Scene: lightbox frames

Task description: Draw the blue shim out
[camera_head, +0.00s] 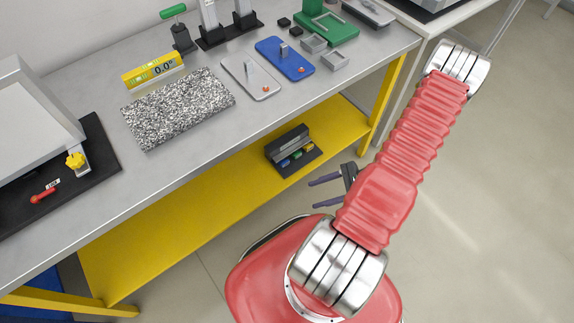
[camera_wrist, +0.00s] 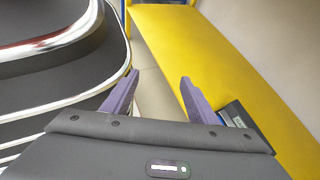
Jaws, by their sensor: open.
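A dark box (camera_head: 290,143) sits on the yellow lower shelf, with small coloured pieces along its front. One of these looks like the blue shim (camera_head: 284,162), at the left end; the pieces are too small to tell well. My gripper (camera_head: 317,192) is open and empty, in front of the shelf edge and to the lower right of the box. In the wrist view its two purple fingers are spread apart (camera_wrist: 160,80).
The yellow shelf (camera_head: 190,220) is otherwise mostly bare under the grey worktop (camera_head: 100,195). A yellow table leg (camera_head: 388,95) stands at the shelf's right end. The worktop carries a speckled slab (camera_head: 178,108), a yellow level (camera_head: 152,70) and a blue plate (camera_head: 272,52).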

